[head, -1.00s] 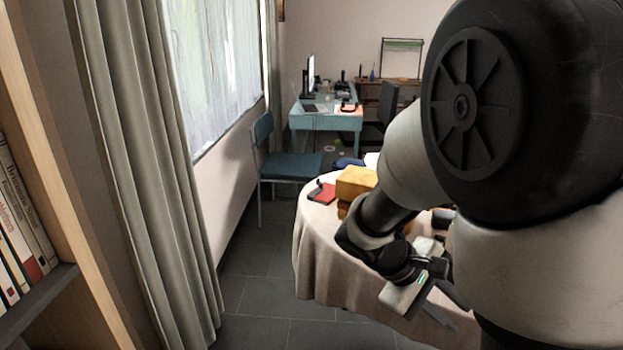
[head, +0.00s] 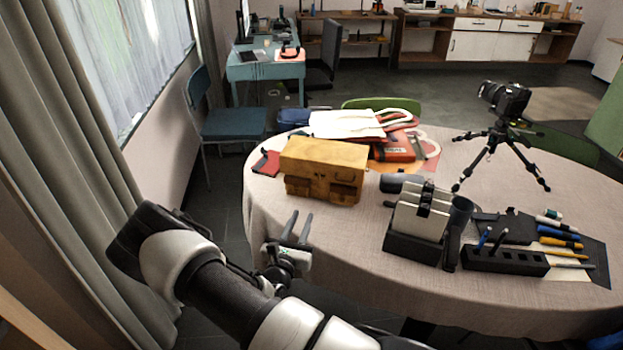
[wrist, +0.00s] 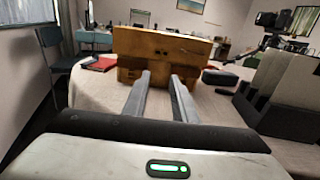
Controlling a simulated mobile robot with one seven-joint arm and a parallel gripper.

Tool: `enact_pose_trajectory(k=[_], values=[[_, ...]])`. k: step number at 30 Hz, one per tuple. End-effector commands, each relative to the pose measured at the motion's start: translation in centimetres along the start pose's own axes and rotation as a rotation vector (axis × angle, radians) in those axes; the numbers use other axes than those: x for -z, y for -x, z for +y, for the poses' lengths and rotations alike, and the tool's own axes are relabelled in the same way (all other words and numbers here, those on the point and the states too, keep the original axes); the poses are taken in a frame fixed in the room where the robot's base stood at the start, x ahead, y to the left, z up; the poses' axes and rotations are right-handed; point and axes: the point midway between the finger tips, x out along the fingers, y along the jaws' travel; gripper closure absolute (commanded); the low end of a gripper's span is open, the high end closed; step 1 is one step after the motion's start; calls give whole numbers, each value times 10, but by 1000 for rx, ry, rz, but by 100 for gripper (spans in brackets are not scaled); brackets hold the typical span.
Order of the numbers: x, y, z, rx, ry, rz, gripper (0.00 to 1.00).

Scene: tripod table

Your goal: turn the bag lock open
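The tan leather bag (head: 325,168) stands upright on the near left part of the round table (head: 330,242). In the wrist view the bag (wrist: 160,56) is straight ahead, beyond my fingertips. Its front pockets and straps face my side; the lock itself is too small to make out clearly. My gripper (head: 298,226) is at the table's near left edge, short of the bag and apart from it. In the wrist view my gripper (wrist: 166,82) has its two fingers spread with nothing between them.
A red item (head: 266,163) lies left of the bag. A file holder (head: 417,220), a pen stand (head: 503,261) and a camera on a tripod (head: 503,110) are to the right. White and red cloth (head: 345,124) lies behind. A blue chair (head: 232,123) stands beyond the table's left.

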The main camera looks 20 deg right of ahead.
Motion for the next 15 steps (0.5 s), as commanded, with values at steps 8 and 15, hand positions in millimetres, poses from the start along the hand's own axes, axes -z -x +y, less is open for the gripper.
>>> enact_pose_trajectory(k=[8, 15], values=[[-1, -50, -2, 7, -4, -3, 75], [0, -103, -2, 7, -4, -3, 75]])
